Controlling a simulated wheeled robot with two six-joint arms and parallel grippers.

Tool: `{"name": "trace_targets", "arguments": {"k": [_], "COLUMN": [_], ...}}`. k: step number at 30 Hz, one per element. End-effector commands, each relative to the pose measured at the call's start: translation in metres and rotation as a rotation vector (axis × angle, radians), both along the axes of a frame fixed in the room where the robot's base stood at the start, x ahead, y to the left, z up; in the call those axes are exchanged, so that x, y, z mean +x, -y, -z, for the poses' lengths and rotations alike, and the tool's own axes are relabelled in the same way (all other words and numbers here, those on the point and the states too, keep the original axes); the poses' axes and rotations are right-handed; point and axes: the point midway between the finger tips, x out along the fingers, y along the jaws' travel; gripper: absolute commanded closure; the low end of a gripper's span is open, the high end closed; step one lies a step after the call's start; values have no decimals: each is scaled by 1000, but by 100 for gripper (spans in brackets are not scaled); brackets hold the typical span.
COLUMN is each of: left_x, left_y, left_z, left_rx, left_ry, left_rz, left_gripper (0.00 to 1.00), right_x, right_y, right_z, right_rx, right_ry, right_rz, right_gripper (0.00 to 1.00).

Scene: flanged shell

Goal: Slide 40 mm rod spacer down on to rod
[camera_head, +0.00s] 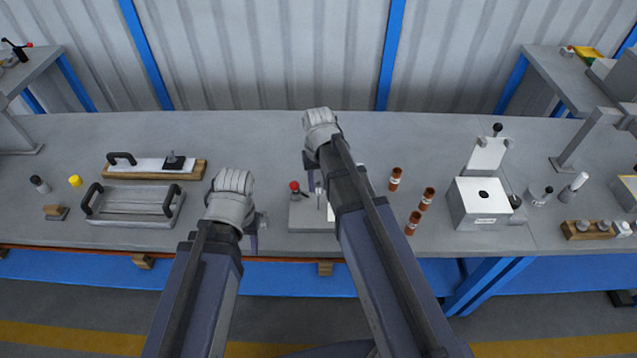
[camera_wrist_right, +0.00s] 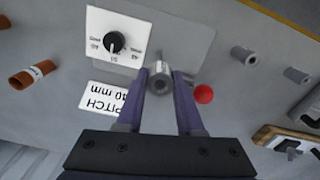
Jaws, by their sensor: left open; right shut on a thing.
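My right gripper (camera_wrist_right: 167,90) is shut on a grey cylindrical spacer (camera_wrist_right: 161,83), whose hole faces the right wrist camera. In the head view my right gripper (camera_head: 314,178) is above a flat grey base plate (camera_head: 304,217), partly hidden by its own arm. A thin upright rod (camera_head: 319,196) shows just below it; I cannot tell whether the spacer is around the rod. A red ball knob (camera_wrist_right: 203,93) is beside the right finger. It also shows in the head view (camera_head: 294,186). My left gripper (camera_head: 262,222) is open and empty, left of the base plate.
Two loose grey cylinders (camera_wrist_right: 243,55) (camera_wrist_right: 297,75) stand on the table. A dial (camera_wrist_right: 115,42) and a "PITCH" label (camera_wrist_right: 103,98) are close to the right gripper. Several brown tubes (camera_head: 395,178) and a white-topped box (camera_head: 484,204) are to the right; a handled tray (camera_head: 133,218) is left.

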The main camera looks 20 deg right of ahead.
Motion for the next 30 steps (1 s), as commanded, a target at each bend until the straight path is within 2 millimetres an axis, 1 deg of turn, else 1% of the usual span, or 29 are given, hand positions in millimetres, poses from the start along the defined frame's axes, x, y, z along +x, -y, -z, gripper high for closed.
{"name": "trace_targets", "arguments": {"k": [30], "left_x": [0], "left_y": [0], "left_z": [22], "left_rx": [0], "left_ry": [0], "left_rz": [0], "left_gripper": [50], "right_x": [0], "right_y": [0], "right_z": [22], "right_rx": [0], "right_ry": [0], "right_rz": [0], "right_gripper": [100]}}
